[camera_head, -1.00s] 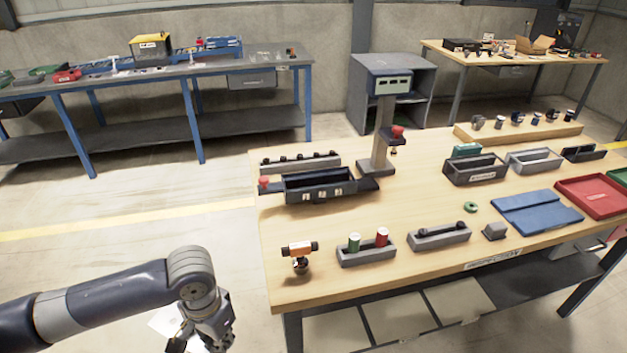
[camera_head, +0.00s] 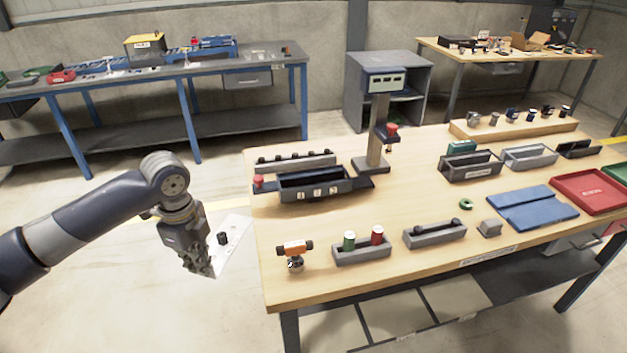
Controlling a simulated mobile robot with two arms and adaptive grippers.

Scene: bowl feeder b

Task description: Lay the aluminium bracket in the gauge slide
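The gauge (camera_head: 388,82) stands on the bench as a column with a display head. At its foot a long dark slide tray (camera_head: 315,194) with small white labels reaches out to the left. My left gripper (camera_head: 198,268) hangs fingers down, left of the bench and clear of it. A pale flat piece (camera_head: 236,247) with a small dark part shows beside its fingers; I cannot tell whether it is held. The finger opening is not clear. I cannot pick out the aluminium bracket for certain. My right gripper is out of view.
Along the bench's near side stand an orange-and-black device (camera_head: 295,249), a grey holder (camera_head: 362,253) with green and red cylinders, another grey holder (camera_head: 435,237) and a small grey block (camera_head: 489,229). A blue mat (camera_head: 530,208) and red tray (camera_head: 592,192) lie right.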

